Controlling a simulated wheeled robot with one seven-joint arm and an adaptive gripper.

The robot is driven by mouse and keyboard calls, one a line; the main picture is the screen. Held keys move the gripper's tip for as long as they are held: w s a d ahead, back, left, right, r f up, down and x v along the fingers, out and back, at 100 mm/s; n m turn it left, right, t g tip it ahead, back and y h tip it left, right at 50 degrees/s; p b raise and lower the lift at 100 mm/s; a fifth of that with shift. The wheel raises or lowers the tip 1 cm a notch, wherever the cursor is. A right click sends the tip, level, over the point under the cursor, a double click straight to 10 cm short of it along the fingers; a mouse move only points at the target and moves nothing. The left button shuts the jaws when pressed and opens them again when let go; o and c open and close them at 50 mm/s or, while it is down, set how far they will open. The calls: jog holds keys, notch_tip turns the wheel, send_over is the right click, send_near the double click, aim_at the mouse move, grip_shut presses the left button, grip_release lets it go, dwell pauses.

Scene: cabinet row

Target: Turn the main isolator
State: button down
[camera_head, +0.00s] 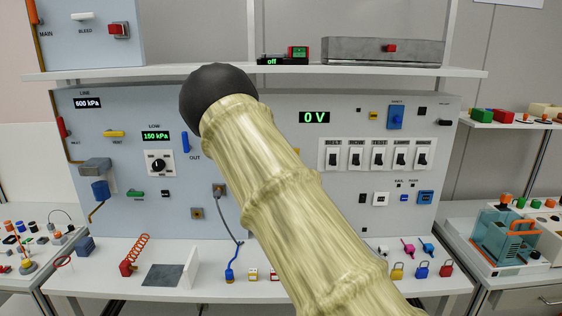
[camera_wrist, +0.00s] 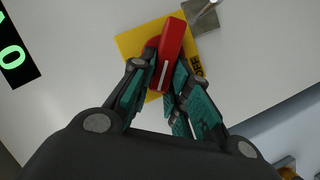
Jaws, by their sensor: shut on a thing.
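In the wrist view, the main isolator is a red handle (camera_wrist: 172,40) with a white line, on a yellow plate (camera_wrist: 128,42) fixed to a pale panel. My gripper (camera_wrist: 166,72) has its teal-padded fingers on either side of the handle and is shut on it. Dark lettering shows at the plate's right edge, partly covered by a finger. In the head view, my arm hides the gripper and nearly all of the isolator; only a small yellow patch (camera_head: 296,152) shows beside the arm.
A green 0 V display (camera_head: 314,117) sits above a row of labelled switches (camera_head: 377,157) right of my arm. A shelf (camera_head: 300,69) crosses above the panel. The bench below holds padlocks (camera_head: 421,269), a red coil (camera_head: 135,253) and plugs. A grey metal piece (camera_wrist: 200,16) is near the plate.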

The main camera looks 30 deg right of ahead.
jog(key=m+y+b, duration=0.1)
jog(key=d+m+y+b, duration=0.1)
jog(key=m, duration=0.1)
jog(key=shift+s, duration=0.35)
jog(key=m+b, duration=0.1)
jog(key=m+t+y+b, duration=0.1)
jog(key=b, duration=0.1)
jog(key=m+y+b, duration=0.1)
jog(key=m+b, duration=0.1)
jog(key=shift+s+d+t, duration=0.3)
jog(key=shift+d, duration=0.05)
jog(key=shift+y, duration=0.3)
jog(key=c, duration=1.5)
grip_release()
jog(key=shift+o, duration=0.7)
jog(key=shift+w+d, duration=0.1)
jog(key=shift+w, duration=0.05)
jog(key=shift+r, duration=0.25)
jog(key=v, duration=1.2)
jog(key=shift+f, duration=0.15)
